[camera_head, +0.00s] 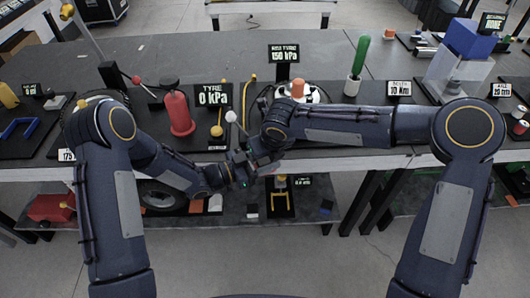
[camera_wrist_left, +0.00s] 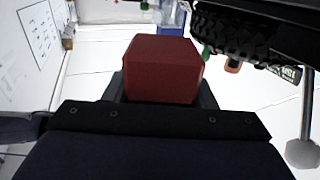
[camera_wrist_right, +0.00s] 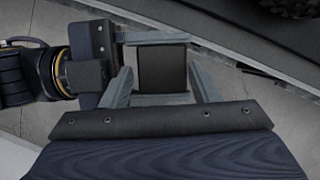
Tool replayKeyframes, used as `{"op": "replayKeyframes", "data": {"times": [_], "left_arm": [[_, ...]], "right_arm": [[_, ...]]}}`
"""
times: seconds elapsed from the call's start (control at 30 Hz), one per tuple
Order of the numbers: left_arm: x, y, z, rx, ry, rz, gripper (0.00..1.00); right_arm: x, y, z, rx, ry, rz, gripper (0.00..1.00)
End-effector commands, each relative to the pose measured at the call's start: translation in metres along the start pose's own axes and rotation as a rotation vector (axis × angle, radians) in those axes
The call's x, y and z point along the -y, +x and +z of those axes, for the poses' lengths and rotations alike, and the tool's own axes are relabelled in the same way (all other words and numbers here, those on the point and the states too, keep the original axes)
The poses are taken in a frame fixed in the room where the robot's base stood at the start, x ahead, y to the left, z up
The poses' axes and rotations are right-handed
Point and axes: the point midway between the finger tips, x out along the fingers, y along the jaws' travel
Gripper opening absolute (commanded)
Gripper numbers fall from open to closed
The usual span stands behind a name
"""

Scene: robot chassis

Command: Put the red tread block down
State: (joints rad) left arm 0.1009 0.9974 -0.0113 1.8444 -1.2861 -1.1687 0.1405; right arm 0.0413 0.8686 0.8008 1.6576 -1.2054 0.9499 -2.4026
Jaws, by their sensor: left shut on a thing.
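The red tread block (camera_wrist_left: 162,68) stands out in front of my left wrist, between the dark fingers of my left gripper (camera_wrist_left: 162,85), which is shut on it. In the head view my left gripper (camera_head: 242,170) is at the table's front edge, close to my right gripper (camera_head: 265,157); the block is small and mostly hidden there. In the right wrist view the fingers of my right gripper (camera_wrist_right: 162,85) stand apart, with a gap on both sides of a dark, shaded square face between them. I cannot tell for sure that this face is the tread block.
The table holds a red cone-like stand (camera_head: 179,112), a "0 kPa" sign (camera_head: 213,95), a white ball on a rod (camera_head: 231,116) and a green-handled piece (camera_head: 358,58). A tyre (camera_wrist_left: 238,35) is near my left wrist. A lower shelf (camera_head: 315,204) holds several parts.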

Motion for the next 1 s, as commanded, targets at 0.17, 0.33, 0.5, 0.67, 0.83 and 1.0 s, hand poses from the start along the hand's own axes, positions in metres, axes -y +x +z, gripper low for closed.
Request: {"op": "replayKeyframes", "data": {"times": [0.17,0.33,0.5,0.67,0.83,1.0], "left_arm": [[0.000,0.001,-0.001,-0.001,0.001,0.000,0.25],[0.000,0.001,-0.001,-0.001,0.001,0.000,0.69],[0.000,0.001,0.000,-0.001,0.000,0.000,0.76],[0.000,0.000,0.000,0.000,0.000,0.000,0.76],[0.002,-0.016,0.000,0.002,0.000,-0.004,0.76],[0.002,-0.052,0.000,0.001,0.000,-0.005,0.76]], "right_arm": [[-0.004,-0.001,0.000,0.001,-0.003,0.007,0.28],[-0.004,-0.001,0.000,0.002,-0.003,0.008,0.21],[-0.003,-0.001,0.000,0.002,-0.002,0.006,0.21],[-0.002,-0.001,0.000,0.002,-0.002,0.005,0.21],[-0.002,-0.001,0.000,0.002,-0.001,0.005,0.21],[-0.002,-0.001,0.000,0.002,-0.001,0.004,0.21]]}}
